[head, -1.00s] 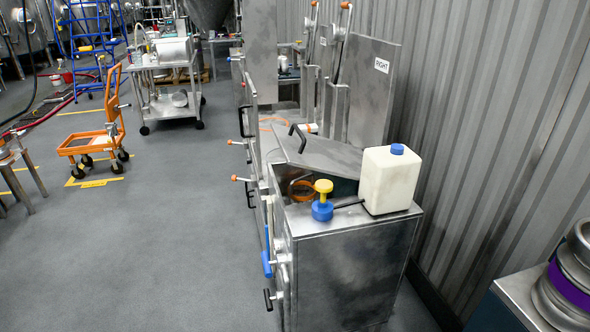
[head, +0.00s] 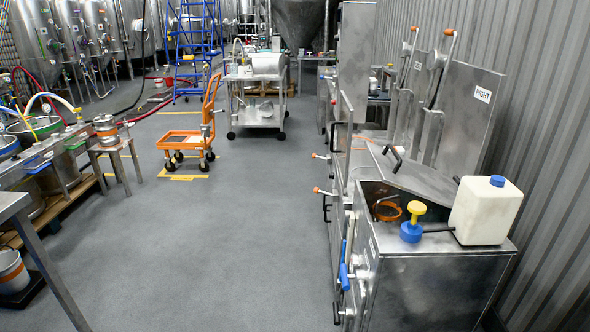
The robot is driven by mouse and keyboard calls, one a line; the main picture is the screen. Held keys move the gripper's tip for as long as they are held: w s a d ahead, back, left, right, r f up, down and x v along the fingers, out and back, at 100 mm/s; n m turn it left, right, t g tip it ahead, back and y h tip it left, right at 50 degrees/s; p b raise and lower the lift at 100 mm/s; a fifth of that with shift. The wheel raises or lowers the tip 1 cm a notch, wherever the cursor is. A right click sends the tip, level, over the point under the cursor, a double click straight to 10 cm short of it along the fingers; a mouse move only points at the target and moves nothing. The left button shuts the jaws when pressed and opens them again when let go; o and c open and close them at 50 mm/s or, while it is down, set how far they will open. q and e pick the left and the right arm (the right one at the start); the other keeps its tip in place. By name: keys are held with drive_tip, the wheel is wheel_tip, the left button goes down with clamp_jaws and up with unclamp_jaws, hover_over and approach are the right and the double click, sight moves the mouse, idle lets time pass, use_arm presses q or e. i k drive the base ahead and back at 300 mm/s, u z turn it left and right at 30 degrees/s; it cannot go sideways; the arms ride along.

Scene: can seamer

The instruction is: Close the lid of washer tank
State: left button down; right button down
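The washer tank (head: 430,285) is a steel box at the right of the head view. Its lid (head: 425,177) is a steel plate with a black handle (head: 392,158), and it stands tilted over the tank. The front of the tank's opening is uncovered, and an orange ring (head: 387,210) shows inside. Neither of my grippers is in view.
A white jug (head: 486,212) and a blue and yellow pump cap (head: 413,222) stand on the tank's front top. Valve handles stick out on its left side. An orange cart (head: 192,140) and a steel trolley (head: 256,95) stand farther back. The grey floor (head: 230,260) left of the tank is clear.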

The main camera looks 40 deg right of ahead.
sight(395, 170)
drive_tip(key=u, duration=0.25)
drive_tip(key=i, duration=1.25)
drive_tip(key=z, duration=1.75)
